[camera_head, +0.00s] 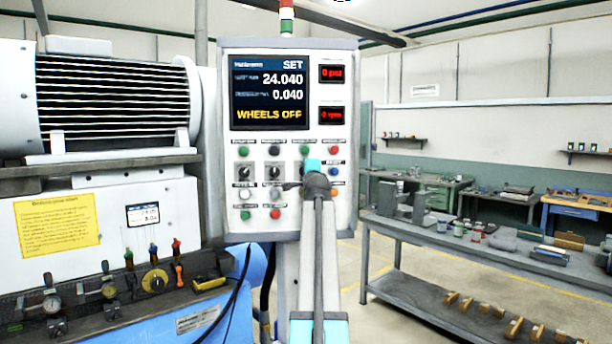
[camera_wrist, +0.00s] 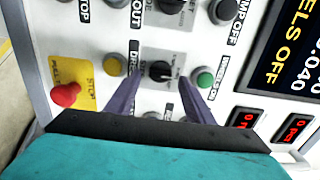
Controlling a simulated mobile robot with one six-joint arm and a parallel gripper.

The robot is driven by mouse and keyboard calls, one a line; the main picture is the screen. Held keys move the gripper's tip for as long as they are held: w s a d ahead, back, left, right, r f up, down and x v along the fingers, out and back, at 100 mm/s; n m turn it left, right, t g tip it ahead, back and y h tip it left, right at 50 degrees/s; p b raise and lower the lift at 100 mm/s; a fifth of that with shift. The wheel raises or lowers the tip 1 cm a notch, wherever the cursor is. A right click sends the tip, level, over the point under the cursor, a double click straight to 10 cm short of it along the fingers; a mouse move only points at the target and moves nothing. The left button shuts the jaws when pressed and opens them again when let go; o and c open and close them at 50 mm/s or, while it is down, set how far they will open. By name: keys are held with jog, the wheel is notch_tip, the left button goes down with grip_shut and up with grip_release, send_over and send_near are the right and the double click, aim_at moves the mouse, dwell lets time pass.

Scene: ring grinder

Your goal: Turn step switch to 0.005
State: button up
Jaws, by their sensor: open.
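A black rotary knob (camera_wrist: 160,70) on a grey plate lies between my two fingertips in the wrist view. A second black knob (camera_wrist: 170,4) is at the top edge; two black knobs also show in the head view, at the left (camera_head: 245,172) and beside it (camera_head: 274,172). My gripper (camera_wrist: 160,88) is open, one finger on each side of the knob; contact cannot be told. In the head view my arm covers part of the panel's lower right.
The control panel (camera_head: 228,130) has a screen (camera_head: 270,115) reading WHEELS OFF. Close to my fingers are a green button (camera_wrist: 204,78), a yellow button (camera_wrist: 115,66) and a red stop button (camera_wrist: 65,94). A grinder stands left, a workbench (camera_head: 400,224) right.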

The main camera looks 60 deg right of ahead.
jog(key=b+v, duration=0.3)
jog(key=v, duration=0.9)
jog(key=shift+a, duration=0.25)
jog(key=shift+r, duration=0.15)
